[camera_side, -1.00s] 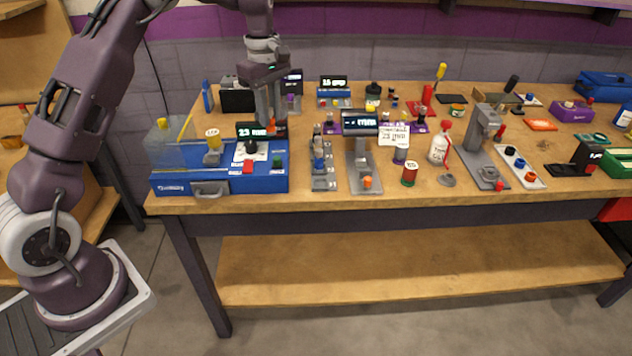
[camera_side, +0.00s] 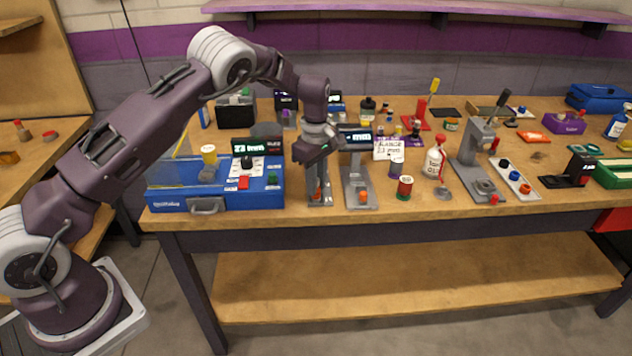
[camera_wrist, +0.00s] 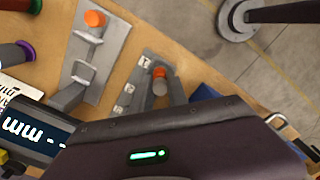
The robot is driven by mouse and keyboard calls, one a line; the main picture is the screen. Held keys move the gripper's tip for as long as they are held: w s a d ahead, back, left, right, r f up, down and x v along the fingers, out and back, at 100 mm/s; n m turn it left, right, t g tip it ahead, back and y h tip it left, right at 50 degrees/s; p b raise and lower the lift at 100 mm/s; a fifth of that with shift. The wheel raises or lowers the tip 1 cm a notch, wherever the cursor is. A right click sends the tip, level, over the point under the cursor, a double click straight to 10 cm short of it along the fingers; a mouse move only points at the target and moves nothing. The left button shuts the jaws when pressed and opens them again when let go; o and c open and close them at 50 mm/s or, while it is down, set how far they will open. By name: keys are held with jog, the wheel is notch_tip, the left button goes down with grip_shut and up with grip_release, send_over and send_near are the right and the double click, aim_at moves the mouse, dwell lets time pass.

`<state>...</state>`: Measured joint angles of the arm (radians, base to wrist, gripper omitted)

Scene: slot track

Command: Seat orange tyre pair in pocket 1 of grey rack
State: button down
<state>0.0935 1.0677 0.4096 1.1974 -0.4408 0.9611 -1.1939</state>
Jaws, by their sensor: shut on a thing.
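The orange tyre pair (camera_side: 317,196) is a small orange piece between the fingertips of my gripper (camera_side: 318,190), which is shut on it. My gripper points down over the front end of the grey rack (camera_side: 321,203). In the wrist view the orange top of the pair (camera_wrist: 160,72) shows beside the rack's row of white labels (camera_wrist: 130,88), near its front end. The label numbers are too small to read. I cannot tell whether the pair is inside a pocket or just above it. My fingers and hand hide most of the rack.
A grey stand (camera_side: 359,190) with another orange piece (camera_side: 362,196) and a display stands just right of the rack. A blue case (camera_side: 215,190) with a 23 mm display is to the left. A red-and-green can (camera_side: 404,188) stands further right. The table's front edge is close.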

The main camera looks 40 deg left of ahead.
jog(key=shift+f, duration=0.1)
jog(key=c, duration=1.3)
grip_release()
notch_tip(320, 180, up, 12)
jog(key=shift+r, duration=0.2)
jog(key=s+d+r+m+t+h, duration=0.1)
jog(key=s+d+r+m+t, duration=0.2)
jog(key=s+r+m, duration=1)
jog(key=s+d+m+t, duration=0.1)
jog(key=s+m, duration=0.1)
jog(key=s, duration=1)
jog(key=s+d+m+t+y, duration=0.1)
jog(key=s+m, duration=0.2)
jog(key=s, duration=1)
jog(key=shift+t, duration=0.3)
